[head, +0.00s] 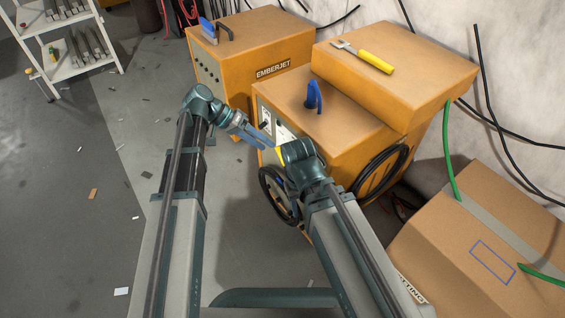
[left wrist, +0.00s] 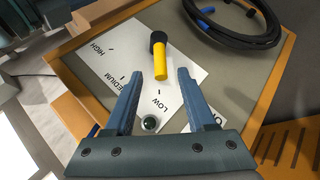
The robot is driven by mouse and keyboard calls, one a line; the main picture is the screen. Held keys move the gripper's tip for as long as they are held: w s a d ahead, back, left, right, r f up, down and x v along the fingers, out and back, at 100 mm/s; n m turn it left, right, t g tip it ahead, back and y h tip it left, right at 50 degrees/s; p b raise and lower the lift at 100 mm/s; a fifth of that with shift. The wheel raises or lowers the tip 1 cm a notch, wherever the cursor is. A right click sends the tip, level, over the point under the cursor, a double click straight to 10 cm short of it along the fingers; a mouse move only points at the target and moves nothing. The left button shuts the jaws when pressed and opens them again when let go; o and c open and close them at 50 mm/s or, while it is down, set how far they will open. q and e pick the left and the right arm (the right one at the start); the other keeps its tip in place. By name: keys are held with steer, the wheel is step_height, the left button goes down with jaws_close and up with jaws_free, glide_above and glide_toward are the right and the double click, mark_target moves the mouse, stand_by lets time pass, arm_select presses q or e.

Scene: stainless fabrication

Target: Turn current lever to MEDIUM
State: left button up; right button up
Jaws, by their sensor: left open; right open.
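The current lever (left wrist: 161,60) is a yellow handle on a black hub, on a white dial plate (left wrist: 186,62) marked HIGH, MEDIUM and LOW. Its handle points toward the LOW mark. My left gripper (left wrist: 158,72) is open, with its two blue fingers on either side of the handle's end and gaps on both sides. In the head view, my left gripper (head: 266,138) reaches the front panel of the near orange machine (head: 320,115). My right gripper (head: 292,153) is beside it, before the same machine, with its fingers mostly hidden by its wrist.
A coiled black cable (left wrist: 235,25) hangs beside the dial, and a dark round knob (left wrist: 150,123) sits below it. Another orange machine (head: 250,45) stands behind. A cardboard box (head: 480,235) is at the right.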

mark_target(278, 153)
arm_select(q)
steer(key=shift+b+x, duration=2.25)
steer(key=shift+x, duration=2)
jaws_close()
